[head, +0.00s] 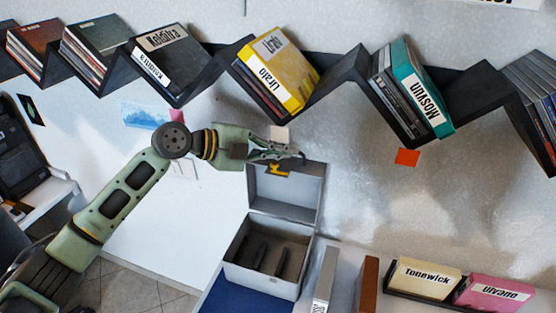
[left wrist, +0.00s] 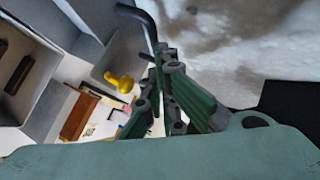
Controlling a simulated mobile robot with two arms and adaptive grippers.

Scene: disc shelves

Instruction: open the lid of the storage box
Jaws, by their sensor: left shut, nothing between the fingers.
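The grey storage box (head: 236,272) stands on the surface below the shelf, with its inside and several dark dividers visible. Its lid (head: 292,212) is raised and stands up at the back of the box. A yellow piece (head: 279,171) shows at the lid's upper part, and also in the left wrist view (left wrist: 118,82). My left gripper (head: 301,158) is shut and empty at the lid's top edge. Its closed fingers (left wrist: 161,52) show in the left wrist view; I cannot tell whether they touch the lid. My right gripper is out of view.
A black zigzag shelf (head: 340,88) with disc cases runs along the wall above the gripper. A tray (head: 400,292) with cream and pink cases stands right of the box. A brown case (head: 367,285) stands between them. A blue mat (head: 232,297) lies at the box's front.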

